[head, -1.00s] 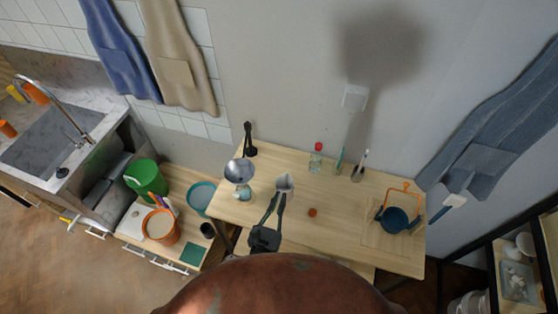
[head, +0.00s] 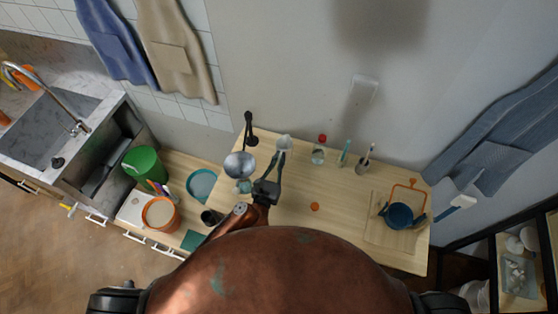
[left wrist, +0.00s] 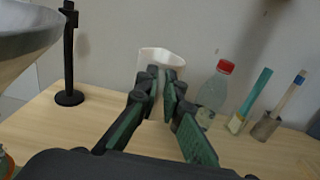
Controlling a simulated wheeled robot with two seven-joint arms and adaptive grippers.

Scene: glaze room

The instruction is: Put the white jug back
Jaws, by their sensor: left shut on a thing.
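The white jug (head: 284,142) is at the back of the wooden table, near the wall, to the left of a clear bottle. In the left wrist view, the jug (left wrist: 161,58) shows its pale rim beyond the fingers, and its lower part is hidden by them. My left gripper (head: 280,155) is shut on the jug; its green-padded fingers also show in the left wrist view (left wrist: 161,82). I cannot tell whether the jug's base touches the table. My right gripper is not in view.
A black stand (head: 250,132) and a metal bowl (head: 240,165) are to the left. An orange piece (head: 315,207) lies mid-table. A blue pot (head: 399,215) sits at right.

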